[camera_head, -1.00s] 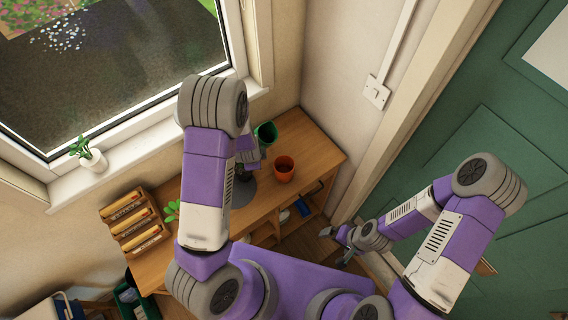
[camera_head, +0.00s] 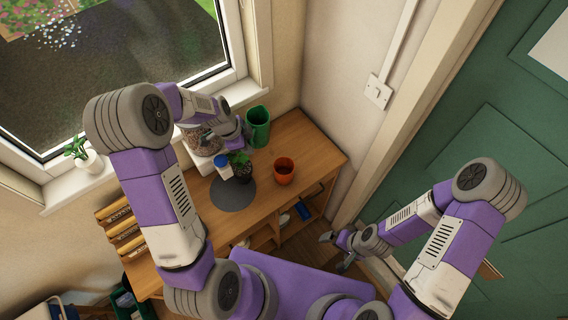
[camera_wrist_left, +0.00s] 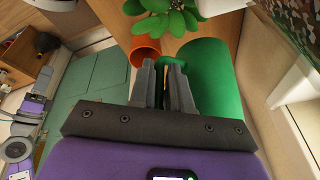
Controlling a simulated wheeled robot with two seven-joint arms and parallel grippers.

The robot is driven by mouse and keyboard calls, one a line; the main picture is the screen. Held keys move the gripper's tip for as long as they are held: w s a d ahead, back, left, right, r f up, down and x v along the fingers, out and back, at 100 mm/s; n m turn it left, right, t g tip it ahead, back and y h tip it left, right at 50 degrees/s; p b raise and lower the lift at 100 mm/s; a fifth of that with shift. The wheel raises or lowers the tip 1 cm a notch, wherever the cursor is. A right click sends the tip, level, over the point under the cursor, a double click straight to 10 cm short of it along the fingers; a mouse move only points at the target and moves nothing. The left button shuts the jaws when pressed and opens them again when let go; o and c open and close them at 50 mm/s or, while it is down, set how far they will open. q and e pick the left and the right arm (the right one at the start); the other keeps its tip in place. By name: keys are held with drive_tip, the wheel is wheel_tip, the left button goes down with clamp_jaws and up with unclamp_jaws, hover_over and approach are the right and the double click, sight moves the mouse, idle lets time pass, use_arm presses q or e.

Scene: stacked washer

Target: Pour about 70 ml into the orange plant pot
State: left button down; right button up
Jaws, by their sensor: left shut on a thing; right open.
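The orange plant pot (camera_head: 284,172) stands on the wooden bench, its dark inside showing from above. It also shows in the wrist view (camera_wrist_left: 145,51), left of my fingers. A green jug (camera_head: 258,131) is to the back left of the pot in the head view. My left gripper (camera_head: 246,131) is shut on the green jug's handle; in the wrist view the jug's body (camera_wrist_left: 212,85) is right of the fingers (camera_wrist_left: 172,68). The jug's contents are not visible. My right gripper (camera_head: 336,250) is open and empty, low beside the bench, far from the pot.
A leafy plant in a dark pot (camera_head: 242,170) stands left of the orange pot, by a grey round mat (camera_head: 233,194). A seed-packet rack (camera_head: 122,228) is at left. The bench's right end is clear.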

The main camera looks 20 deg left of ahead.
use_arm(q)
wheel_tip(320, 180, up, 10)
drive_tip(key=h+p, duration=0.1)
drive_tip(key=p, duration=0.2)
drive_tip(key=shift+f+h+p, duration=0.25)
drive_tip(key=shift+h+p, duration=0.05)
drive_tip(key=shift+p, duration=0.05)
drive_tip(key=shift+w, duration=0.1)
idle(1.0)
